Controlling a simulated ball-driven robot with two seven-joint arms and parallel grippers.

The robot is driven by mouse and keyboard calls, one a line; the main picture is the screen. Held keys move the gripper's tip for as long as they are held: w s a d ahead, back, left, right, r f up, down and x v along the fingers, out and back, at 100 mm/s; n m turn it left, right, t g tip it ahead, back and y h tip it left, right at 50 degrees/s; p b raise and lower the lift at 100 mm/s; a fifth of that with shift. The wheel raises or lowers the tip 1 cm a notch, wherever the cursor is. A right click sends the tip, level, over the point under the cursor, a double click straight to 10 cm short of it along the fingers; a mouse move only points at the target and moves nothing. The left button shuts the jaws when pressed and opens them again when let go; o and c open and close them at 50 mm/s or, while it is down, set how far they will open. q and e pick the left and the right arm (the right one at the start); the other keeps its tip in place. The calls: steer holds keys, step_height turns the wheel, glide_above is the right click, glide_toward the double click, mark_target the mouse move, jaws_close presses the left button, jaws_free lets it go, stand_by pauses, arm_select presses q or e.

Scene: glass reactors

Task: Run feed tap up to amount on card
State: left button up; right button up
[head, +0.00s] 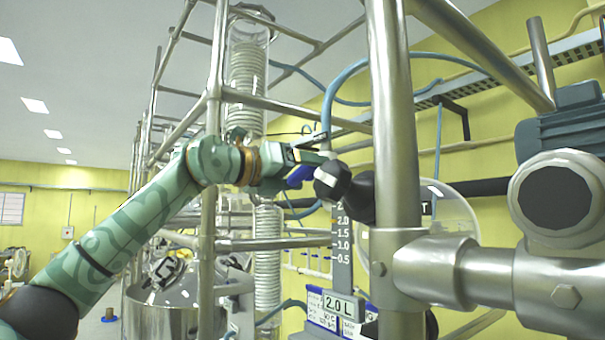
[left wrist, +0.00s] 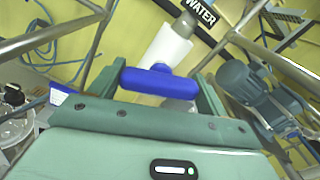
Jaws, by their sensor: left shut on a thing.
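The feed tap has a blue handle (head: 299,177), which also shows in the left wrist view (left wrist: 160,82) below a white body (left wrist: 165,45). My left gripper (head: 309,163) is shut on this handle; in the left wrist view its fingers (left wrist: 160,88) are at the two ends of the handle. A card (head: 341,303) reads 2.0 L. Above it stands a grey scale (head: 342,243) with marks 0.5, 1.0, 1.5 and 2.0. A thick steel post hides part of what lies right of the scale, and I cannot make out a liquid level. My right gripper is not in view.
A thick steel post (head: 391,120) and clamp (head: 425,270) stand close in front at the right. Thinner frame tubes (head: 214,90) surround a glass coil column (head: 247,75). A blue-grey motor (head: 562,130) is at the far right. A WATER label (left wrist: 198,12) shows in the left wrist view.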

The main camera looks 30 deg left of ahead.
arm_select(q)
steer(key=shift+m+p, duration=0.55)
steer(key=shift+m, duration=1.55)
steer(key=o, duration=1)
steer(key=shift+a, duration=0.1)
steer(key=shift+s+a+f+b, duration=0.15)
steer(key=shift+s+b, duration=0.15)
steer(key=shift+s, duration=0.2)
steer(key=b+v, duration=0.3)
steer(key=v, duration=1.2)
steer(key=shift+s+a+b, duration=0.1)
steer(key=shift+s+b, duration=0.1)
steer(key=shift+b, duration=0.15)
